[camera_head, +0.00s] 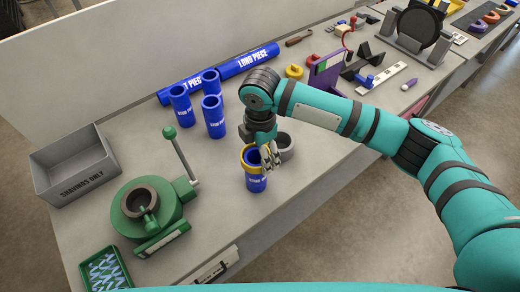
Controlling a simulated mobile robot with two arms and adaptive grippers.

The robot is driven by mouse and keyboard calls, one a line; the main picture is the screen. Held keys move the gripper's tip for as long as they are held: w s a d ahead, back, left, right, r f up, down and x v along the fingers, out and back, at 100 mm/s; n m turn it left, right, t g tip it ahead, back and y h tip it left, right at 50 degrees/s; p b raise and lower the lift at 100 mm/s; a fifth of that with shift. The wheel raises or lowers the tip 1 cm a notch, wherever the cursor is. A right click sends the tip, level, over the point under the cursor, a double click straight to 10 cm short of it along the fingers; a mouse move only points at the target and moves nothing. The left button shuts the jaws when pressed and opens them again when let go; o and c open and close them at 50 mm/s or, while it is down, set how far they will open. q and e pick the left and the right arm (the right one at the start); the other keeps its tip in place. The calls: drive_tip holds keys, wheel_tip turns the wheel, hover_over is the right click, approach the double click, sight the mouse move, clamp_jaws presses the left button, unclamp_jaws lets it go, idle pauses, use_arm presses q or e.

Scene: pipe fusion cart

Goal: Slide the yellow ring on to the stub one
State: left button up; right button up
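The yellow ring (246,166) sits around the upper end of an upright blue stub (257,185) near the front of the bench. The stub's label is partly readable, but I cannot make out its number for sure. My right gripper (268,158) points down at the right side of the ring and the stub's top. Its fingers overlap the ring's right edge in the picture, and I cannot tell whether they grip it. A grey ring-shaped part (285,146) is just behind the fingers. My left gripper is not in view.
Several blue stubs (213,117) stand behind, before a long blue pipe (237,67). A green clamp device (147,206) with a raised lever, a grey shavings bin (73,165) and a green tray (104,272) are on the left. Tools and a purple panel (326,73) crowd the back right.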

drive_tip(key=shift+f+b, duration=0.4)
drive_tip(key=shift+f, duration=1.05)
drive_tip(key=o, duration=1)
drive_tip(key=shift+r, duration=0.1)
wheel_tip(320, 180, up, 12)
